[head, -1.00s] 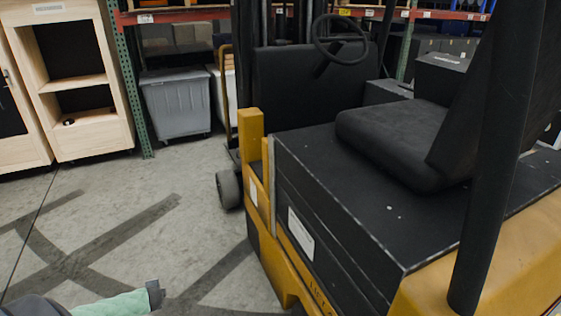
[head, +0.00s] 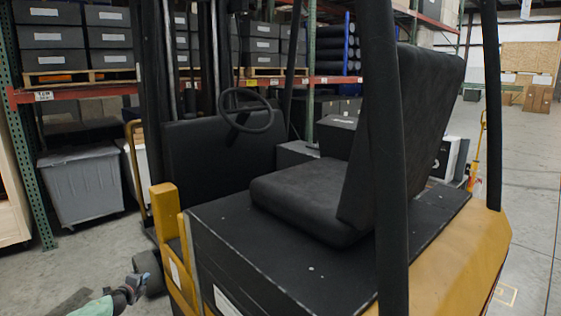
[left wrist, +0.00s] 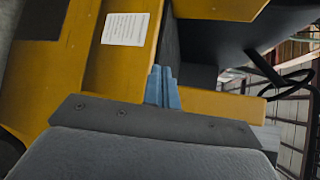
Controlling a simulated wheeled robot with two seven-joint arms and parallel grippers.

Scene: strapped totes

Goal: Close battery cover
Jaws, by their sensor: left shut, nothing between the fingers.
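The forklift's battery cover (head: 300,250) is a broad black panel with the black seat (head: 310,195) on top, in the middle of the head view. It looks level, and I cannot tell if a gap lies under its edge. My left gripper (head: 133,282) is low at the cover's left, apart from it in the head view. In the left wrist view its blue fingers (left wrist: 163,88) are together and empty, pointing toward the yellow body (left wrist: 110,75) and a dark panel. My right gripper is not in view.
A black roof post (head: 387,150) rises in front of the seat. The steering wheel (head: 247,110) is behind the cover. A grey bin (head: 85,185) and shelving stand at the back left. Open floor (head: 535,200) lies at the right.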

